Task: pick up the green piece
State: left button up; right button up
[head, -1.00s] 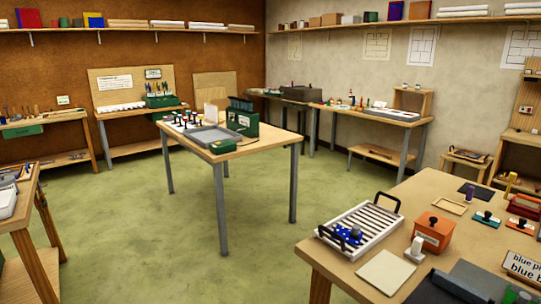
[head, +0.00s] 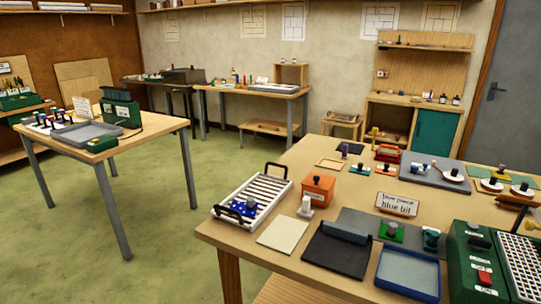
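A green piece (head: 389,233) with a dark knob on top lies on a dark grey mat (head: 356,217) on the near right table. A smaller teal-green item (head: 431,238) with a dark top stands just right of it. Neither of my grippers is in the head view.
Around it are a "blue piece / blue bit" sign (head: 397,205), a black folder-like pad (head: 337,249), a blue-grey tray (head: 408,271) and a green machine (head: 478,262). A slatted white rack (head: 252,197) holds a blue piece. Green floor (head: 165,235) is open on the left.

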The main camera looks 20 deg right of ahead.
aim_at(390, 230)
jog(key=z, duration=1.65)
